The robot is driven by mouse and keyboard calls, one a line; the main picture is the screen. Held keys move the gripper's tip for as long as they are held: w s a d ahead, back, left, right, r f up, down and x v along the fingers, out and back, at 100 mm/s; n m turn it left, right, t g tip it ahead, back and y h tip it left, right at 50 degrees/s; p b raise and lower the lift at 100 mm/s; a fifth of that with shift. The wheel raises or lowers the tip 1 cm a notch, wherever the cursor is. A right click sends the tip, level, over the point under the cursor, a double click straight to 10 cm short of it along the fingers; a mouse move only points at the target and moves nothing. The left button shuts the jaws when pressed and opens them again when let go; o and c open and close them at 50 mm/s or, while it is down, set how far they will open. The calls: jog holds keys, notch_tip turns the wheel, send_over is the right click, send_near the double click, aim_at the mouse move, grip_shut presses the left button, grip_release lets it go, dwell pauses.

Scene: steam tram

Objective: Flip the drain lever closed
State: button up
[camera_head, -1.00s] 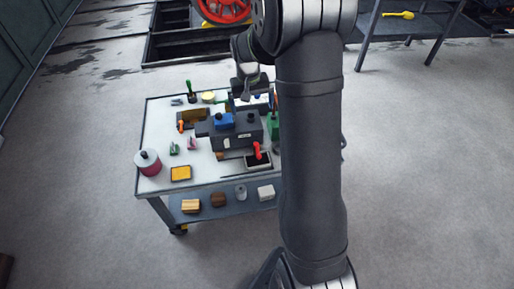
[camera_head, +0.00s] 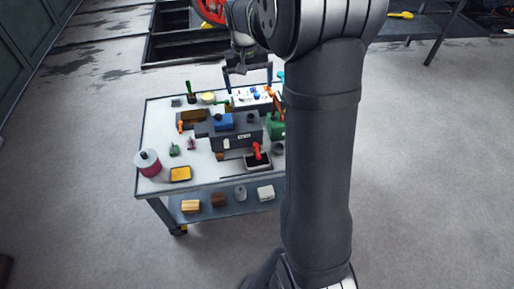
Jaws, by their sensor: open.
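A dark grey block-shaped unit (camera_head: 237,141) with a blue part on top (camera_head: 224,121) sits mid-table. A red lever (camera_head: 257,151) stands up at its front right, by a dark tray (camera_head: 258,162). A small orange lever (camera_head: 180,126) shows at its left, and an orange bar (camera_head: 270,94) leans by a green part at the right. I cannot tell which is the drain lever. My gripper (camera_head: 249,87) is open and empty, fingers pointing down behind the unit, above a white panel with blue parts (camera_head: 251,97).
The grey table (camera_head: 153,116) also bears a red-and-white canister (camera_head: 148,162), a yellow tray (camera_head: 180,173), a pale yellow disc (camera_head: 208,97) and small green and pink pieces. Blocks lie on the lower shelf. My arm hides the table's right side.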

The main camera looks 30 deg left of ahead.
jog(key=shift+r, duration=0.4)
